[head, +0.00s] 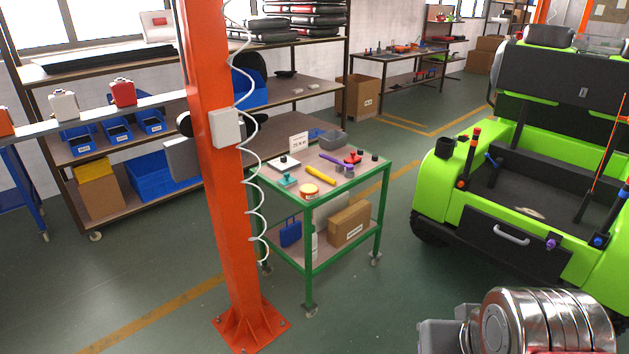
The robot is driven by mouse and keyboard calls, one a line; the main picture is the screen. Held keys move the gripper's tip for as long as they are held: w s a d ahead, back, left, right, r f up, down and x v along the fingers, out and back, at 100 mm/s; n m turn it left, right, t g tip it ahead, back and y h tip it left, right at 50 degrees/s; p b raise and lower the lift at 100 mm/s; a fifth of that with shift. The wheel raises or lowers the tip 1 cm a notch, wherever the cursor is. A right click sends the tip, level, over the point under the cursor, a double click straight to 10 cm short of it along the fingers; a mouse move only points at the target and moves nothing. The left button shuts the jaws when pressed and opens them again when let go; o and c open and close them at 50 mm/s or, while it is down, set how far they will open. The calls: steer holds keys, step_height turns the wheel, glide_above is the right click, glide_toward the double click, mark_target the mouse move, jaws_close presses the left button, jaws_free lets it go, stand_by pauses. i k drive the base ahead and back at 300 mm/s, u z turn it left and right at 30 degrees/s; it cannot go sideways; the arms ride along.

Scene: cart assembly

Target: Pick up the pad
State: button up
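The green cart (309,209) stands in the middle, right of the orange post, with several small items on its top. I cannot tell for sure which one is the pad. A flat white piece with a dark knob (284,162) lies at the back left of the top. A teal piece (288,180) is in front of it, and a round orange piece with a pale top (309,190) is near the front corner. A yellow tool (321,175), a purple tool (332,161) and a red piece (353,158) lie farther right. My gripper's fingers do not show.
The orange post (222,180) with a coiled white cable stands close to the cart's left side. A green vehicle (520,170) is on the right. Shelves with blue bins (150,178) are at the left. Open floor lies between cart and vehicle.

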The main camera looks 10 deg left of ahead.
mark_target(288, 181)
steer(key=z, duration=0.45)
steer(key=i, duration=2.35)
steer(key=u, duration=2.05)
